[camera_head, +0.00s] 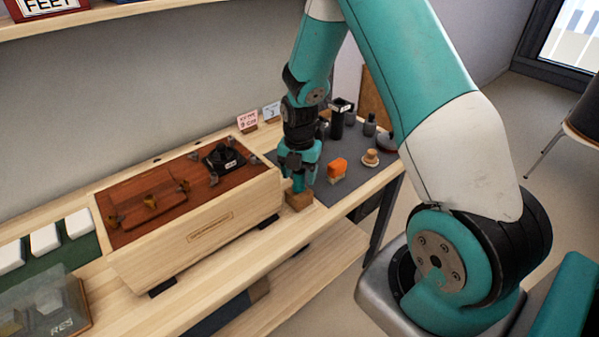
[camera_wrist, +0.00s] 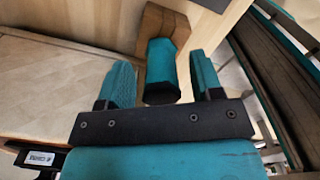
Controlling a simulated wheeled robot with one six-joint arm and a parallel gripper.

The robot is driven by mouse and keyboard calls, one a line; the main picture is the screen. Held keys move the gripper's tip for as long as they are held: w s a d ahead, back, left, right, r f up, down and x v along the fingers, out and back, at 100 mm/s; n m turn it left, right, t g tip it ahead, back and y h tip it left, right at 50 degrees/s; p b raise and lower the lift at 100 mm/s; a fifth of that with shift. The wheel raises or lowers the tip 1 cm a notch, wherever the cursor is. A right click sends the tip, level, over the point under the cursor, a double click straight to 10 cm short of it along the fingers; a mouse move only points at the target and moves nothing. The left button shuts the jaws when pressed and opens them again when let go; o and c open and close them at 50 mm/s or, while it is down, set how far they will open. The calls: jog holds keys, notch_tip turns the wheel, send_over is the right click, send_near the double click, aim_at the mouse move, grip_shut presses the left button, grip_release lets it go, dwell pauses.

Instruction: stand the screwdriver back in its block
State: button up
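The screwdriver's teal handle with a dark end (camera_wrist: 162,72) shows in the wrist view, between my gripper's two teal fingers. The brown wooden block (camera_wrist: 160,22) lies just beyond it, and the handle appears to stand in it; its shaft is hidden. My gripper (camera_wrist: 161,60) is open, with a narrow gap on each side of the handle. In the head view my gripper (camera_head: 299,182) points down over the block (camera_head: 299,200), near the bench's front edge, and the screwdriver cannot be told apart from it.
A long wooden speaker case (camera_head: 215,229) with a red-brown top stands close on the left. On the right, a grey mat (camera_head: 346,192) carries an orange item (camera_head: 337,168), a small round wooden piece (camera_head: 371,158) and dark bottles (camera_head: 369,125). Small sign cards (camera_head: 248,119) stand behind.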

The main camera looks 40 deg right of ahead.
notch_tip(320, 180, up, 18)
jog(key=b, duration=0.1)
jog(key=shift+f, duration=0.25)
jog(key=s+a+r+m+y, duration=0.2)
jog(key=s+a+m, duration=0.6)
jog(key=s+a, duration=0.3)
jog(key=s+a+r+m+y, duration=0.2)
jog(key=s+a+r+m, duration=0.1)
jog(key=s+a+m, duration=0.6)
jog(key=s+a, duration=0.2)
jog(key=a, duration=0.1)
jog(key=shift+s+r, duration=0.25)
jog(key=shift+r, duration=0.05)
